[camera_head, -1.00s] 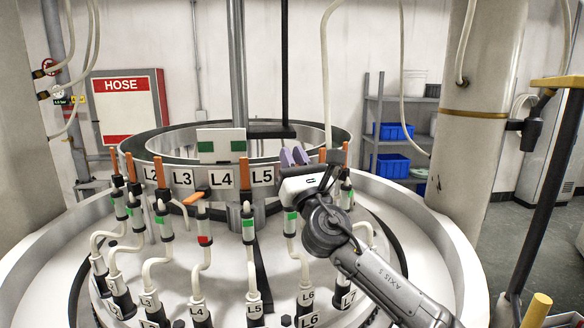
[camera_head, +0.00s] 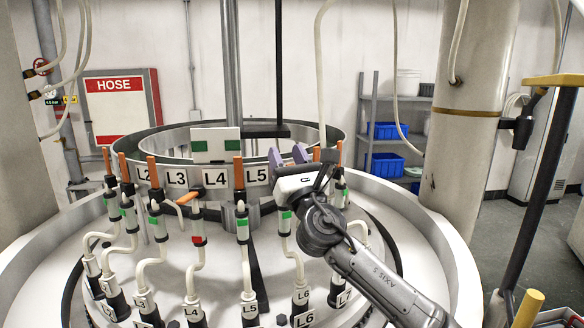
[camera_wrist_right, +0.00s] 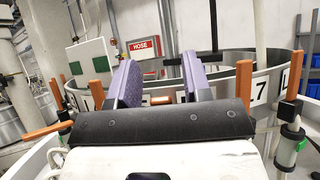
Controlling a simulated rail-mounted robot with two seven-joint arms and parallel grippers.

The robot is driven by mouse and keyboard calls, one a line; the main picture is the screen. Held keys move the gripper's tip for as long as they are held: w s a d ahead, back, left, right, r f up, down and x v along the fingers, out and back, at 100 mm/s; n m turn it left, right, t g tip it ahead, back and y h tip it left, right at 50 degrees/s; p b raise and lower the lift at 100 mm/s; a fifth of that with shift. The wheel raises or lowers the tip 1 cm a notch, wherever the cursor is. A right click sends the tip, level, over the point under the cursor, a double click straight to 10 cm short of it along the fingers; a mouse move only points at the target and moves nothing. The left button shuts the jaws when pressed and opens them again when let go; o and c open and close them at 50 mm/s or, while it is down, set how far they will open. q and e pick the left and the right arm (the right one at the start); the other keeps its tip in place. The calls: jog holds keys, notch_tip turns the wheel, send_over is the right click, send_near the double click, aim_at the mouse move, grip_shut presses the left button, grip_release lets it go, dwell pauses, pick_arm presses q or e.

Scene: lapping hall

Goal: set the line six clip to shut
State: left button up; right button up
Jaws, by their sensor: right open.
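The line six clip has a green band (camera_head: 286,219) and a white hose running down to the L6 label (camera_head: 302,297). Its top is hidden behind my right gripper in the head view. My right gripper (camera_head: 288,156) is open, its purple fingers above the line six clip. In the right wrist view, the gripper (camera_wrist_right: 160,80) has a short orange piece (camera_wrist_right: 160,100) low between its fingers; I cannot tell whether this is the line six lever. The L4 clip's orange lever (camera_head: 189,196) lies sideways above a red band (camera_head: 198,240). My left gripper is out of view.
The L5 clip's lever (camera_head: 238,171) stands upright left of my gripper. Two upright orange levers (camera_head: 340,152) stand close on its right. A ring wall (camera_head: 215,182) with line labels rises behind, with a white-and-green plate (camera_head: 216,146).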

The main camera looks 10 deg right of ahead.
pick_arm(q)
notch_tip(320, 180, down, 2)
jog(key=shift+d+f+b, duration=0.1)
jog(key=shift+b, duration=0.95)
pick_arm(e)
jog(key=v, duration=1.3)
jog(key=shift+s+d+f, duration=0.15)
jog(key=shift+s+d, duration=0.05)
jog(key=shift+s, duration=0.1)
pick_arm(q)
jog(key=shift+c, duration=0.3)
